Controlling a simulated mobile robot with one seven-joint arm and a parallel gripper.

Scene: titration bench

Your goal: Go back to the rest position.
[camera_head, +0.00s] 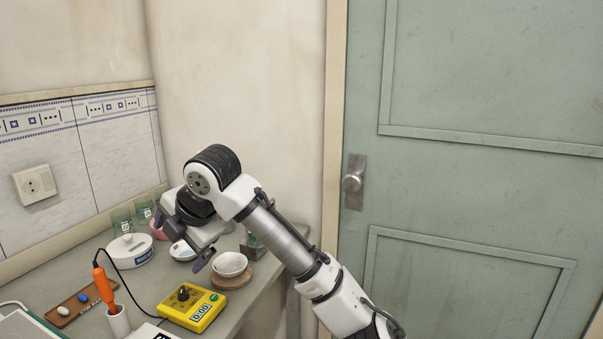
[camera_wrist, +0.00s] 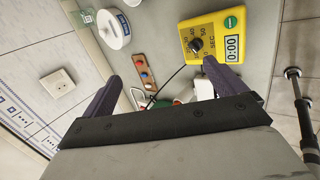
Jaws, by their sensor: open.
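My gripper (camera_head: 184,236) is at the end of my bent arm, over the back part of the bench (camera_head: 145,280). Its two purple-grey fingers are spread apart with nothing held between them. In the wrist view, my gripper (camera_wrist: 164,88) also shows wide-set fingers, with the bench top below. In the head view a small white dish (camera_head: 182,251) is seen between the fingers. A white bowl (camera_head: 230,263) on a round wooden base (camera_head: 232,280) is just right of the gripper. I cannot tell the exact height above the bench.
A yellow timer (camera_head: 192,308) reading 0:00 lies in front. A white round device (camera_head: 131,251) and glass beakers (camera_head: 122,222) stand left. An orange-handled tool (camera_head: 104,286) stands in a white holder beside a wooden tray (camera_head: 66,317). A green door (camera_head: 470,190) is at right.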

